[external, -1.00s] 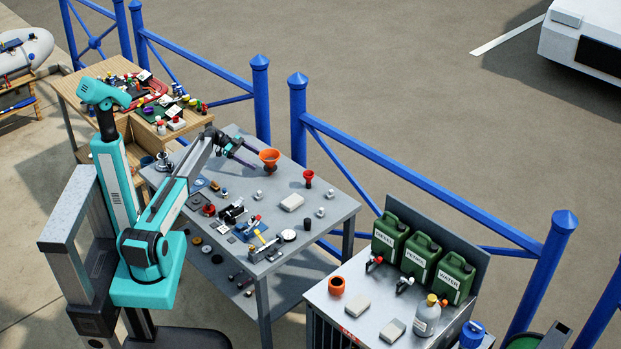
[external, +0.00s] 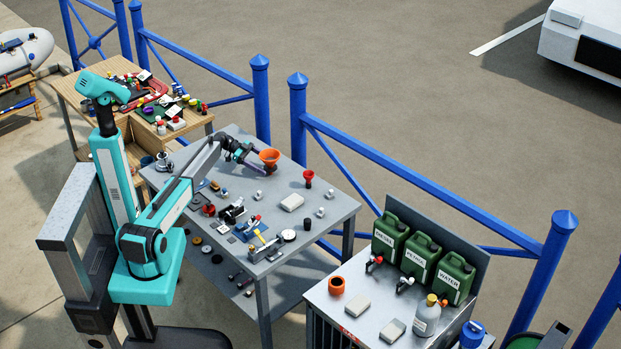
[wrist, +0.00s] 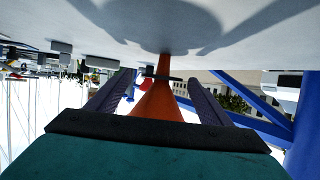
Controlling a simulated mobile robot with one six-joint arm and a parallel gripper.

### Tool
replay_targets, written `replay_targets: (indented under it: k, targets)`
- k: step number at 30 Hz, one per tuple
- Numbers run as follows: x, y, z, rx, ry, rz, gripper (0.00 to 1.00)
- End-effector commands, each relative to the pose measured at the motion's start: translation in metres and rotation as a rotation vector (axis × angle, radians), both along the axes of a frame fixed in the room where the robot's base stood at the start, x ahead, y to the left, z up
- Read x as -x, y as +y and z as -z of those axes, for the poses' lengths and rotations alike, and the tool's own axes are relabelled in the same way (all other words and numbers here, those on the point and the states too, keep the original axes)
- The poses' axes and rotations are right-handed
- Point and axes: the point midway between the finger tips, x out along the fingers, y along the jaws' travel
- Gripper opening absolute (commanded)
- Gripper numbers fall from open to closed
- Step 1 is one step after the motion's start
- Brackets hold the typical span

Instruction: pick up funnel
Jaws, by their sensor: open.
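The orange funnel (external: 269,155) stands near the back edge of the grey workbench, its wide mouth up. In the wrist view, which looks upside down, the funnel (wrist: 158,103) lies between the two fingers, with its narrow spout towards the bench top. My gripper (external: 262,169) is low over the bench and reaches the funnel from the left. In the wrist view my gripper (wrist: 161,84) is open, with a finger on each side of the funnel and a visible gap. Whether either finger touches it is unclear.
A pale block (external: 292,202) and several small fittings lie in front. The blue railing (external: 345,172) runs behind the bench (external: 336,212). A second bench with green canisters (external: 422,255) stands at right.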

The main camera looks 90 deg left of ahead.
Motion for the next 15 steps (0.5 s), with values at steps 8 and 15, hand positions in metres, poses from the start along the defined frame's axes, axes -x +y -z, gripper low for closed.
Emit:
replay_targets:
  k: [8,15]
  targets:
    - [-0.027,-0.006,0.008,0.001,0.000,0.001,0.73]
    - [-0.035,-0.009,0.014,0.000,0.000,-0.001,0.73]
